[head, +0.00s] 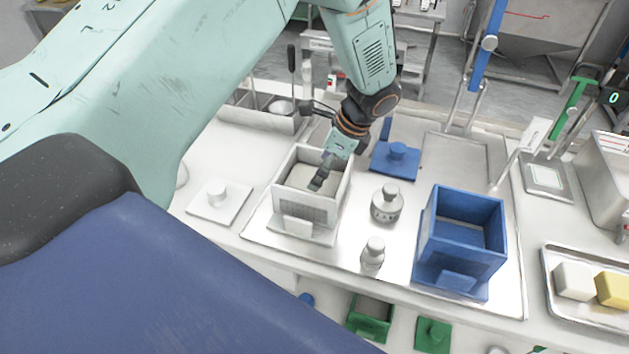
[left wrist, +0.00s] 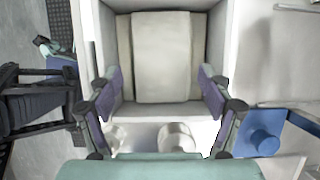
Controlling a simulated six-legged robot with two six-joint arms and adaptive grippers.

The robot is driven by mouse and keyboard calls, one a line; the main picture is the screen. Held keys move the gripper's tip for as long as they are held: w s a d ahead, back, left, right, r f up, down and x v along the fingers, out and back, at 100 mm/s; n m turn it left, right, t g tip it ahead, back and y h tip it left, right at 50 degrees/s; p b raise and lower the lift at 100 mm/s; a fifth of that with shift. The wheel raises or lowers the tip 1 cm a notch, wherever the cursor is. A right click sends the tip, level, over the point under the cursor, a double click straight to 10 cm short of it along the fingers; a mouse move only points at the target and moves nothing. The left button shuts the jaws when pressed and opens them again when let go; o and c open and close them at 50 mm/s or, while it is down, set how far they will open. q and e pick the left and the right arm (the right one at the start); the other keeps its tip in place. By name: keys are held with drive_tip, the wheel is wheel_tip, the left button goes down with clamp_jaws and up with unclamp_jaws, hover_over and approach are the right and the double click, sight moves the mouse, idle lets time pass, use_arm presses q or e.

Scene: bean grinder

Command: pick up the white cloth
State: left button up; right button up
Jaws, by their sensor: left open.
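A cream-white folded piece that looks like the white cloth (left wrist: 162,57) lies in the white box (head: 305,226). In the head view only part of this pale piece (head: 300,176) shows past my gripper. My left gripper (head: 319,184) points down at the box's open top. In the left wrist view its two fingers (left wrist: 161,92) are spread wide with nothing between them. The cloth lies beyond the fingertips in that view. I cannot tell how far below them it is. My right gripper is in neither view.
A blue open box (head: 455,270), a larger bottle (head: 387,204) and a smaller bottle (head: 373,255) stand right of the white box. A blue lid (head: 394,163) lies behind, a white lid (head: 217,203) to the left. A tray at right holds white (head: 574,281) and yellow (head: 613,290) blocks.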

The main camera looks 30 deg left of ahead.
sight(299, 177)
use_arm(q)
drive_tip(key=x, duration=0.2)
drive_tip(key=shift+w+a+f, duration=0.1)
drive_tip(key=shift+a+f, duration=0.1)
drive_tip(key=shift+f, duration=0.4)
drive_tip(key=shift+d+r, duration=0.1)
drive_tip(key=shift+d, duration=0.1)
drive_tip(key=shift+a, duration=0.25)
drive_tip(key=c, duration=0.5)
drive_tip(key=shift+d, duration=0.2)
drive_tip(key=shift+c, duration=1.3)
